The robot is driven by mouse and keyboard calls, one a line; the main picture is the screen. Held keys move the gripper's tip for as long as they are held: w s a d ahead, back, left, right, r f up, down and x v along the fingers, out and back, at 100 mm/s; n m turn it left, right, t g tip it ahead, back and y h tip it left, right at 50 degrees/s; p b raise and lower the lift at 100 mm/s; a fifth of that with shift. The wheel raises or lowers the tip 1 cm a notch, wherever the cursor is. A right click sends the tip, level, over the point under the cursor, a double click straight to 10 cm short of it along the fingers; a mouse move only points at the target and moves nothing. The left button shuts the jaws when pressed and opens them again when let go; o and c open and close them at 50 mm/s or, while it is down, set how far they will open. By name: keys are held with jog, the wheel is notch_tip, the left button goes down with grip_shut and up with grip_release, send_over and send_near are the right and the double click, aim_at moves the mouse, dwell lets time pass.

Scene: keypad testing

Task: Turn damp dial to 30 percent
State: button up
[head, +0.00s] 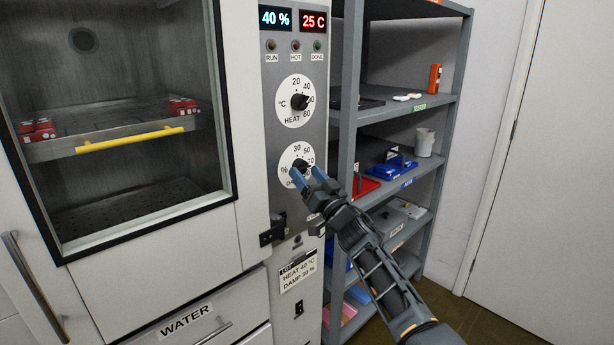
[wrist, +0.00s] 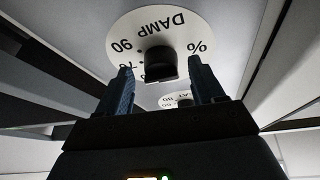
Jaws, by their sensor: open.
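The damp dial (head: 288,158) is a round white plate with a dark knob, low on the grey control panel. Its lower part is partly hidden behind my fingers in the head view. My gripper (head: 306,173) is open right in front of it. In the wrist view the black knob (wrist: 159,64) stands ahead, between the lines of the two open fingers (wrist: 163,84), and I see no finger touching it. I cannot tell where its pointer is set. The humidity display (head: 275,17) reads 40 %.
The heat dial (head: 293,88) sits just above, beneath a 25 C display (head: 314,21) and three lamps. A card (head: 298,275) below reads heat 40 °C, damp 30 %. A latch (head: 271,231) juts out lower left. A grey shelf rack (head: 349,100) stands close on the right.

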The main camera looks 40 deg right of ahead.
jog(key=shift+w+r, duration=0.1)
jog(key=shift+w, duration=0.25)
jog(key=shift+c, duration=0.4)
jog(key=c, duration=0.9)
